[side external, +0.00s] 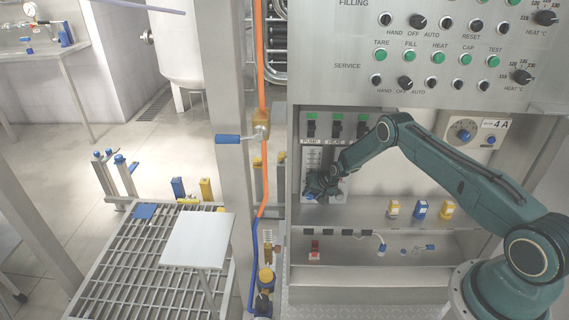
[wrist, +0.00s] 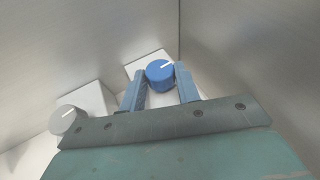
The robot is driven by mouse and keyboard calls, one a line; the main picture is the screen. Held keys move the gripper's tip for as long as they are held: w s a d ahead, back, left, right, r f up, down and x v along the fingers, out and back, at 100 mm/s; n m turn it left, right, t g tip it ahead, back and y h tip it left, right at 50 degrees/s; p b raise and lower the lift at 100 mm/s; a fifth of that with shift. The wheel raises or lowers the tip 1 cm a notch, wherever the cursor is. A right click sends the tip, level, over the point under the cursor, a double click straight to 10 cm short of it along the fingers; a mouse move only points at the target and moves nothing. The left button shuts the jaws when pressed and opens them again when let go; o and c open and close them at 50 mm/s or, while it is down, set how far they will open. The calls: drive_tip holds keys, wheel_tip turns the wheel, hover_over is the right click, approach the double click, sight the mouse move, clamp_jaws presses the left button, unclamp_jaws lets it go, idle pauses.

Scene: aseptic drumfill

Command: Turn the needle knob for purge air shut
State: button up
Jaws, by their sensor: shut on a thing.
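The blue round knob (wrist: 160,73) with a white pointer line sits on a white square plate (wrist: 148,61) in the wrist view. My gripper (wrist: 161,80) has one blue-grey finger on each side of the knob and is shut on it. The pointer line slants up to the right. In the side external view my gripper (side external: 318,186) reaches into the steel cabinet at the back panel, and the knob is mostly hidden by it there. No label for purge air can be read in either view.
A grey knob (wrist: 66,119) on another white plate is left of my gripper.

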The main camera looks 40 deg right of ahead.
drive_tip(key=shift+s+d+f+m+t+y, duration=0.1)
drive_tip(key=shift+m+t+y, duration=0.1)
drive_tip(key=shift+t+y, duration=0.35)
drive_tip(key=shift+f+m+t+y, duration=0.1)
drive_tip(key=shift+m+t+y, duration=0.1)
drive_tip(key=shift+t+y, duration=0.35)
drive_tip(key=shift+r, duration=0.1)
drive_tip(key=o, duration=1)
drive_tip(key=shift+c, duration=0.2)
drive_tip(key=shift+s+d+r, duration=0.1)
drive_tip(key=shift+s+d+r, duration=0.15)
drive_tip(key=shift+s+r, duration=0.35)
drive_tip(key=v, duration=1.2)
drive_tip(key=shift+s+f, duration=0.1)
drive_tip(key=shift+s, duration=0.05)
